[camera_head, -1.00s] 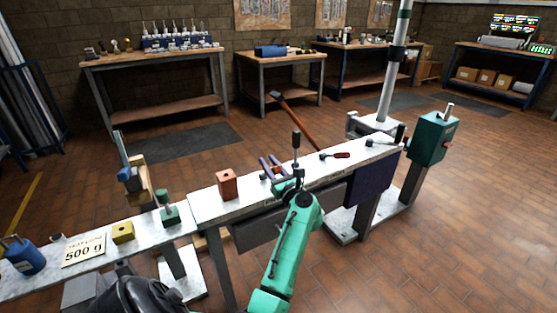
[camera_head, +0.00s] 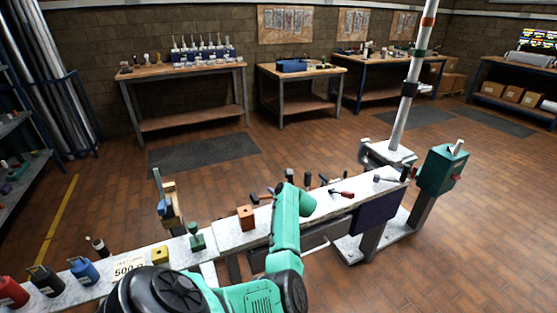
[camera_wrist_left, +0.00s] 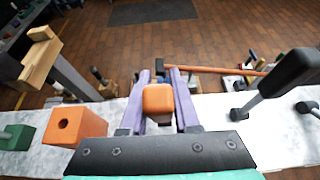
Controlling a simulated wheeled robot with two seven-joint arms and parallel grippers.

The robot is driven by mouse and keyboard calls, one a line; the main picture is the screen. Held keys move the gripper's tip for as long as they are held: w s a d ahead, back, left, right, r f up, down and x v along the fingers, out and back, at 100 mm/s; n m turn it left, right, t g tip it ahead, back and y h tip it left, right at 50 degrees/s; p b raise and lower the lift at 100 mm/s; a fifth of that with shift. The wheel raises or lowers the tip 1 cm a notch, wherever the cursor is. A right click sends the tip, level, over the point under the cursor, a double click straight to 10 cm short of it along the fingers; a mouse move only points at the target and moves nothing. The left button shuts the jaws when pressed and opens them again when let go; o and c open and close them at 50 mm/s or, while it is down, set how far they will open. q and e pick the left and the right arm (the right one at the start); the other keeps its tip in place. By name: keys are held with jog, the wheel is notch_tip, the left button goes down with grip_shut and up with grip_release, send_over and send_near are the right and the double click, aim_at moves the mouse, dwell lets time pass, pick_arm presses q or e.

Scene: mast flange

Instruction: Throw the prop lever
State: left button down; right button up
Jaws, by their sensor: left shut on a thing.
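A long red-brown bar with a black end, seemingly the prop lever (camera_head: 265,195), lies low along the far side of the bench, partly behind my arm. It also shows in the left wrist view (camera_wrist_left: 215,70), running right, beyond my fingertips. My left gripper (camera_wrist_left: 160,78) has purple fingers closed around an orange block-like piece (camera_wrist_left: 158,98) above the bench. I cannot tell what this piece is joined to. In the head view my green arm hides the left gripper. My right gripper is not in view.
An orange block with a hole (camera_head: 246,217) stands on the white bench (camera_head: 230,238), left of my arm. A black-handled lever (camera_wrist_left: 290,75) rises close on the right. A red-handled tool (camera_head: 342,193) lies on the bench. A teal box on a post (camera_head: 440,170) stands at the right end.

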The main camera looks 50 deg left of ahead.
pick_arm(q)
jog(key=shift+w+a+f+g+h+p, duration=0.1)
jog(key=shift+w+a+g+h+p, duration=0.1)
jog(key=shift+a+h+p, duration=0.3)
jog(key=shift+w+a+g+h+p, duration=0.1)
jog(key=shift+a+g+h+p, duration=0.15)
jog(key=shift+a+h, duration=0.3)
jog(key=c, duration=0.6)
grip_release()
jog(key=shift+c, duration=0.2)
jog(key=shift+f, duration=0.15)
jog(key=p+v, duration=1.4)
jog(key=p, duration=0.2)
jog(key=shift+d+r+p, duration=0.15)
jog(key=shift+r+p, duration=0.15)
jog(key=shift+p, duration=0.05)
